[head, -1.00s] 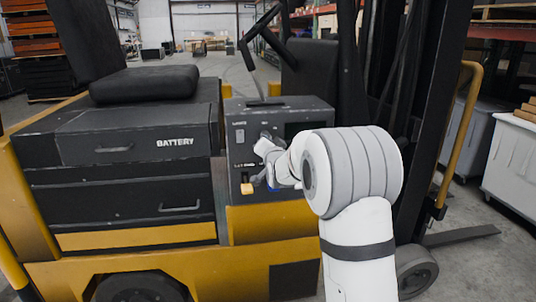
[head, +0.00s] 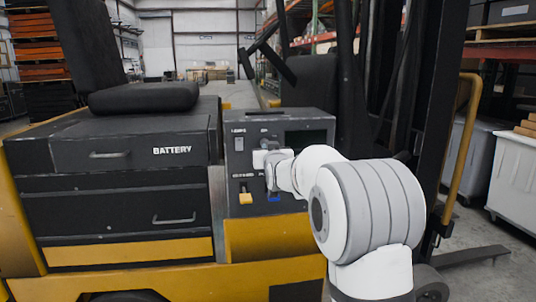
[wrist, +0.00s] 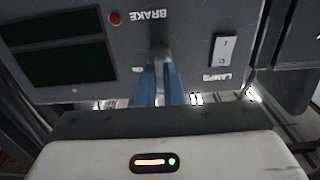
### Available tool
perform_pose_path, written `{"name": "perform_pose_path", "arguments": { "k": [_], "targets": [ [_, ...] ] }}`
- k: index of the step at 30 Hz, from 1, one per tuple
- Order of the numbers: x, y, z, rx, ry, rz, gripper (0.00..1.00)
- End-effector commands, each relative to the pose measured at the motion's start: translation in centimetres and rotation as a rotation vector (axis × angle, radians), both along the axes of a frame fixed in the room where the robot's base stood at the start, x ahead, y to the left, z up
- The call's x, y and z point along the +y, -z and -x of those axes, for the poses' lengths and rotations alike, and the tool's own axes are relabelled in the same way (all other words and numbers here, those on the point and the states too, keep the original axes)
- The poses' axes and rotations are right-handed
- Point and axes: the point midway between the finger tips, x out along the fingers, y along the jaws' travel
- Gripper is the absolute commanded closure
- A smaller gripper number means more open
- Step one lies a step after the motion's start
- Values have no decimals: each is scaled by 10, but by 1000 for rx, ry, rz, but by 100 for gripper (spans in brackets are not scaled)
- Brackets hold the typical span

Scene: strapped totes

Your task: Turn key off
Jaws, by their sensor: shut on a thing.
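The dark grey control panel (head: 310,178) of the yellow forklift stands in the middle of the head view. My gripper (head: 264,158) is at the panel's upper left part, beside the lamps switch (head: 239,144). In the wrist view, upside down, my gripper's two blue fingers (wrist: 160,88) are shut on a small grey key (wrist: 160,54) that sticks out of the panel. A small label, seemingly "ON", lies beside the key. The white lamps switch also shows in the wrist view (wrist: 225,48). The key is hidden behind my gripper in the head view.
A red brake light (wrist: 115,18) and dark displays (wrist: 60,45) share the panel. The battery box (head: 130,150) is at left, the steering wheel (head: 268,50) above, and the mast (head: 405,110) at right.

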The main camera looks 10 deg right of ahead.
Motion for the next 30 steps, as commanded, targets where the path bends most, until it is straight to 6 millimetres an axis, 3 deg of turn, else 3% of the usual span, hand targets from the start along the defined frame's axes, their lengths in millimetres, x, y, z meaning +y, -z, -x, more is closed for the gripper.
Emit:
{"name": "perform_pose_path", "arguments": {
  "k": [14, 15, 23, 30],
  "targets": [
    [0, 1, 0, 2, 0, 17, 100],
    [0, 1, 0, 2, 0, 17, 92],
    [0, 0, 0, 1, 0, 16, 71],
    [0, 0, 1, 0, 0, 16, 71]
  ]
}}
